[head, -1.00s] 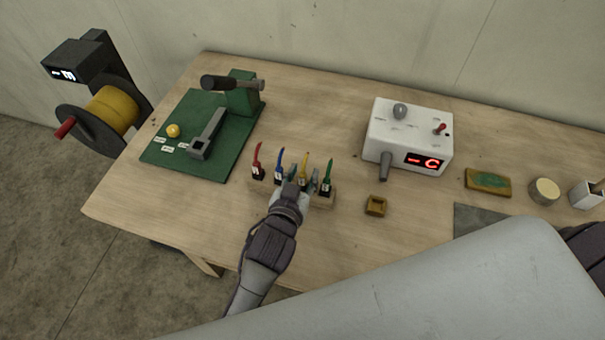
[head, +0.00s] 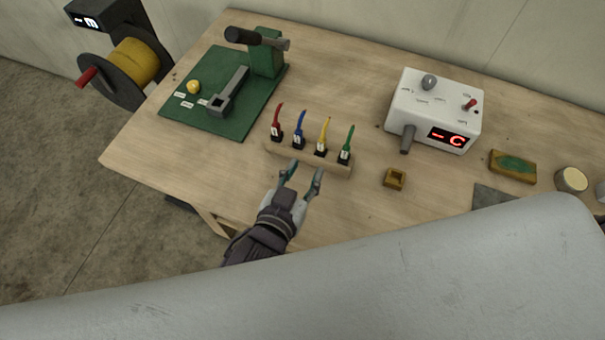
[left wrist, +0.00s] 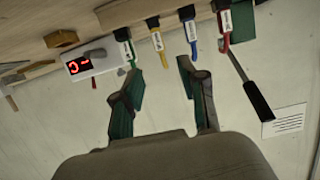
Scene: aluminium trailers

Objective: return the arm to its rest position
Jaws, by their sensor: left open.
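My left gripper (head: 301,178) is open and empty in the head view, just in front of a wooden rack (head: 309,161). The rack holds a red piece (head: 276,124), a blue piece (head: 299,130), a yellow piece (head: 322,138) and a green piece (head: 346,146), each with a black labelled base. A gap shows between the fingers and the rack. In the left wrist view the open fingers (left wrist: 163,92) frame empty space, with the coloured pieces beyond them near the top. My right gripper is not in view.
A white box (head: 434,108) with a red display stands at the right. A green board (head: 222,118) with a lever press (head: 266,58) is at the left. A yellow spool (head: 135,62) hangs beyond the table's left edge.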

